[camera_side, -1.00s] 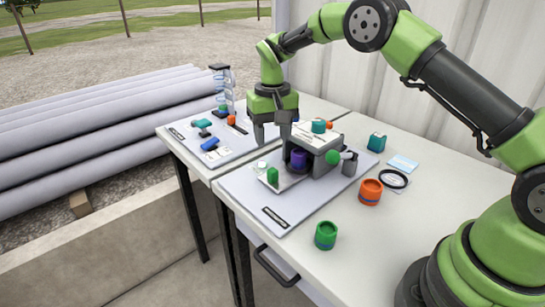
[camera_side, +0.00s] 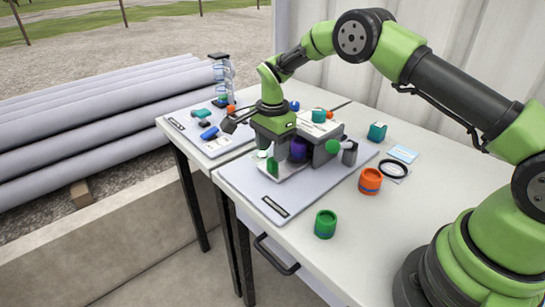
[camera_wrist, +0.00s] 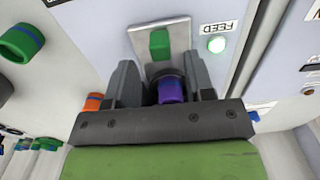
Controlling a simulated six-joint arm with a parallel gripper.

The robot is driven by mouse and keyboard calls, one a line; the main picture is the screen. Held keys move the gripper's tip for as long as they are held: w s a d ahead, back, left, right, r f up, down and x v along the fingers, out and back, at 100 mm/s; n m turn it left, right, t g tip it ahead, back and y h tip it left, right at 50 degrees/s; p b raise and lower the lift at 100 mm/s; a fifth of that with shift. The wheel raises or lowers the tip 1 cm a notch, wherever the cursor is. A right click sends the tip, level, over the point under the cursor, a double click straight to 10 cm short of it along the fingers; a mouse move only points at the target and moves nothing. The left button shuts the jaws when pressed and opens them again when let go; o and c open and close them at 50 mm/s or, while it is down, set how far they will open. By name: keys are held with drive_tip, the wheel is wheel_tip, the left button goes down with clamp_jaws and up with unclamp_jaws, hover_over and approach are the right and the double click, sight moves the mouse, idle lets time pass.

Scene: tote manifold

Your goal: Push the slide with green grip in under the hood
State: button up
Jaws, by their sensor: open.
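The slide (camera_side: 291,172) is a light metal plate sticking out of the front of the grey hood (camera_side: 325,150). Its green grip (camera_side: 272,167) stands upright at the outer end; the grip also shows at the top of the wrist view (camera_wrist: 159,44). A purple cylinder (camera_side: 298,149) is at the inner part of the slide, by the hood opening; it also shows in the wrist view (camera_wrist: 171,90). My gripper (camera_side: 273,148) is open and low over the slide. In the wrist view its fingers (camera_wrist: 160,68) stand either side of the slide, with the grip beyond the tips. Contact is not visible.
A lit green lamp (camera_wrist: 217,45) is beside the FEED label. A green-knobbed handle (camera_side: 333,146) stands right of the hood.

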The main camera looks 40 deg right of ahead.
sight(272, 159)
drive_tip(key=shift+f, duration=1.55)
clamp_jaws()
drive_tip(key=shift+d, duration=1.95)
unclamp_jaws()
drive_tip(key=shift+r, duration=0.1)
wheel_tip(272, 159, up, 10)
